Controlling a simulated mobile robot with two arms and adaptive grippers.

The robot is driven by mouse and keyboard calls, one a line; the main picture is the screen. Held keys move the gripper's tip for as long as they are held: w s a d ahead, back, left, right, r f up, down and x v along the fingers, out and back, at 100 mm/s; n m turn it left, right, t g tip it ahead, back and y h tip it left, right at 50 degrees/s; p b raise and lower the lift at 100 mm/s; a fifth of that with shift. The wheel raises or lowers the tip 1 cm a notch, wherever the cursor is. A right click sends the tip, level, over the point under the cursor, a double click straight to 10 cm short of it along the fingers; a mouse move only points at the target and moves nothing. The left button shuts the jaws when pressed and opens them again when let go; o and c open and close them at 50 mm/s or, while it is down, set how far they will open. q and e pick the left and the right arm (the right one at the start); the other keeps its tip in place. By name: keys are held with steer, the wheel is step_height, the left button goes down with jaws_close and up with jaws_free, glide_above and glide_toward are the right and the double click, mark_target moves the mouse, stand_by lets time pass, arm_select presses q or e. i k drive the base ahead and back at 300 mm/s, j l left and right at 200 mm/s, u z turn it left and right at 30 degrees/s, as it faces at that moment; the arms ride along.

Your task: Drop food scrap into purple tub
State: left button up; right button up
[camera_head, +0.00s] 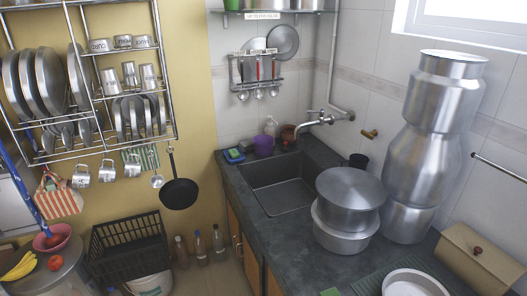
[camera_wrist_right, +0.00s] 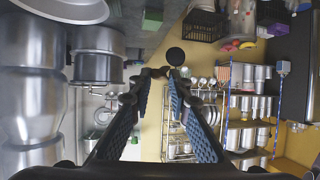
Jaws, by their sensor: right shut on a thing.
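The purple tub (camera_head: 264,145) stands on the dark counter behind the sink, near the tiled wall, in the head view. I cannot make it out in the right wrist view. My right gripper (camera_wrist_right: 165,76) shows in the right wrist view, with its two blue-padded fingers reaching forward. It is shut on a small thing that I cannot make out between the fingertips. I cannot pick out the food scrap in either view. Neither gripper shows in the head view, and my left gripper is in no view.
The dark sink (camera_head: 280,186) lies in front of the tub. A blue and green sponge (camera_head: 234,155) is left of the tub, and a brown pot (camera_head: 288,133) is right of it. Large steel vessels (camera_head: 349,205) crowd the right counter.

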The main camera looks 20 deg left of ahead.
mark_target(268, 153)
steer(key=i+j, duration=0.15)
steer(key=j, duration=0.25)
steer(key=i+j+u, duration=0.1)
steer(key=j, duration=0.35)
steer(key=i+j, duration=0.2)
steer(key=j, duration=0.2)
steer(key=i+j, duration=0.15)
steer(key=j, duration=0.25)
steer(key=i+j+u, duration=0.1)
steer(key=j, duration=0.3)
steer(key=i+u, duration=0.15)
steer(key=i, duration=1.2)
